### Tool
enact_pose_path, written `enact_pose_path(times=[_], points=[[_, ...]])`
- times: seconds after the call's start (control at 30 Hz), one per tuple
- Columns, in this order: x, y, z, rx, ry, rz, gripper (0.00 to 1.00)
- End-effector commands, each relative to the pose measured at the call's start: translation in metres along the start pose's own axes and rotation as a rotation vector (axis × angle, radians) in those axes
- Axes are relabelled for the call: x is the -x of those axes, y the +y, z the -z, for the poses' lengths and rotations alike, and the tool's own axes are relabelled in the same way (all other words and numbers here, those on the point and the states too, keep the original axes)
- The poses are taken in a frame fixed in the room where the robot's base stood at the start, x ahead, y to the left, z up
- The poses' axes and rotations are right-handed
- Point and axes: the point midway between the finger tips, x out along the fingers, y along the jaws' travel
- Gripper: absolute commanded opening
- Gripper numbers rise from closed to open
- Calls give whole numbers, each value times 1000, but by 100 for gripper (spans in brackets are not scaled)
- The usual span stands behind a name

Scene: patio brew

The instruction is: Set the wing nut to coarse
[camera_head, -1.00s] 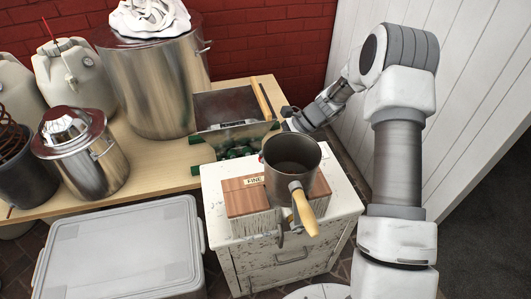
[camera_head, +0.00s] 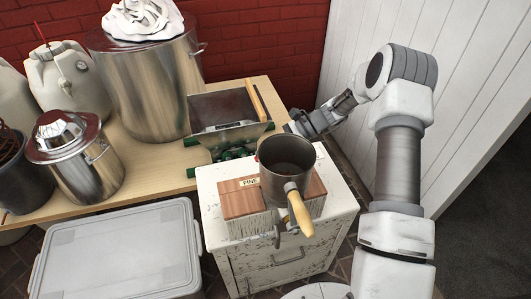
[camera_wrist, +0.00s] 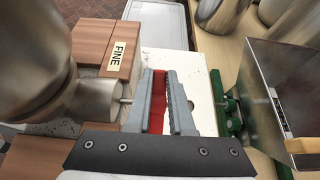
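The grain mill (camera_head: 286,172) has a metal hopper and a crank with a pale wooden handle (camera_head: 300,212). It stands by a wooden block (camera_head: 240,202) with a FINE label (camera_head: 250,182), also readable in the wrist view (camera_wrist: 119,52). My gripper (camera_head: 292,127) is just behind the mill. In the wrist view its fingers (camera_wrist: 164,75) are apart, above the white cabinet top. Something red (camera_wrist: 157,108) shows between them; I cannot tell what it is. A short shaft end (camera_wrist: 124,101) points from the mill toward the fingers. I cannot make out the wing nut clearly.
The mill stands on a white cabinet (camera_head: 285,258). Behind it, a metal hopper box (camera_head: 222,110) on green supports stands close to my gripper. Steel pots (camera_head: 150,85) and white jugs (camera_head: 62,78) crowd the wooden table (camera_head: 165,165). A grey lidded box (camera_head: 118,250) is at front left.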

Motion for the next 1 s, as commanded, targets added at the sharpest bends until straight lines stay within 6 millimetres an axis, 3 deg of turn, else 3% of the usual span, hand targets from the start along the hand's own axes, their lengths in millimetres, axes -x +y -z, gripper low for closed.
enact_pose_path(times=[0.03, 0.17, 0.57, 0.73, 1.0], points=[[0, 0, -1, 0, -1, 1, 29], [0, 0, 0, 0, -1, 0, 50], [9, 0, 0, -1, 1, 2, 50], [40, -1, -1, -1, 2, 4, 50], [108, -1, -1, -1, 2, 5, 50]])
